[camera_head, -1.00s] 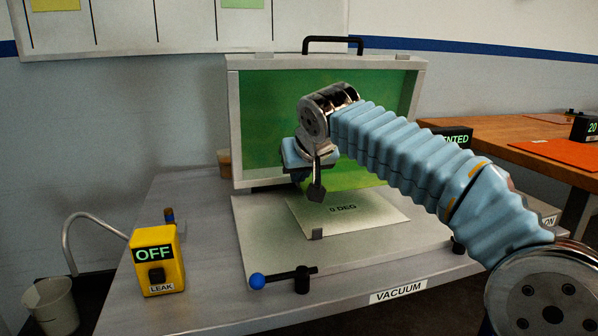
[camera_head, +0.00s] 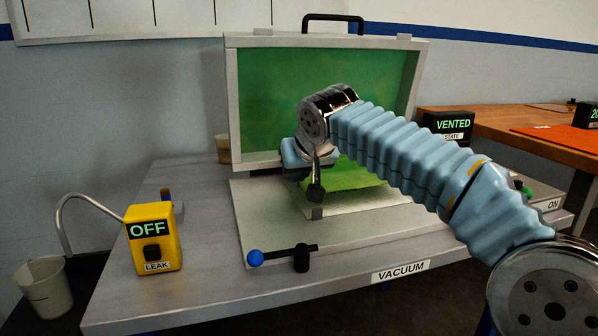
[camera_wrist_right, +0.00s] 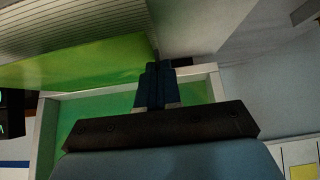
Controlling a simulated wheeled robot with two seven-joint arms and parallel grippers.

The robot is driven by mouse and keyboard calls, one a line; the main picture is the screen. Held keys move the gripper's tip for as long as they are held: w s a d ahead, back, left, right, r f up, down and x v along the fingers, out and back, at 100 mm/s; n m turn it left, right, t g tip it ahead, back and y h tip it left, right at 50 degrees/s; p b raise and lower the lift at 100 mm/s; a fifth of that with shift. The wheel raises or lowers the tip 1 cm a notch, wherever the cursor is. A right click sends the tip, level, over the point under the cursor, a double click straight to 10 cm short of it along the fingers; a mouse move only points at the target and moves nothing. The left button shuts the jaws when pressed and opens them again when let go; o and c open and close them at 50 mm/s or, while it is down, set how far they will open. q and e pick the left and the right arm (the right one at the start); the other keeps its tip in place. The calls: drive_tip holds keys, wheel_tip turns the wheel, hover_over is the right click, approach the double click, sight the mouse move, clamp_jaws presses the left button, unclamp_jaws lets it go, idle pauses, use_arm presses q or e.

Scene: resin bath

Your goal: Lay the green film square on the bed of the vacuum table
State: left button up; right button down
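The green film square (camera_head: 352,178) shows bright green below my right forearm in the head view, over the pale ply sheet (camera_head: 350,204) on the vacuum table's bed (camera_head: 262,222). Part of it is hidden by my arm. My right gripper (camera_head: 300,172) is low over the back left of the bed, partly hidden by its own wrist. In the right wrist view the fingers (camera_wrist_right: 156,85) are together at a corner of the film (camera_wrist_right: 85,65), which spreads to the left. They look shut on it. I cannot tell how much of the film touches the bed. My left gripper is not in view.
The table's lid (camera_head: 262,95), with a green membrane, stands open behind the bed. A yellow leak box (camera_head: 154,238) reads OFF, and a dark state box (camera_head: 452,124) reads VENTED. A blue-knobbed clamp (camera_head: 285,257) sits at the bed's front. A bucket (camera_head: 45,290) stands at left.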

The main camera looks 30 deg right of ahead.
drive_tip(key=shift+f, duration=0.15)
idle(0.4)
drive_tip(key=shift+f+b, duration=2)
drive_tip(key=shift+f, duration=0.2)
drive_tip(key=c, duration=1.2)
unclamp_jaws()
drive_tip(key=shift+c, duration=0.2)
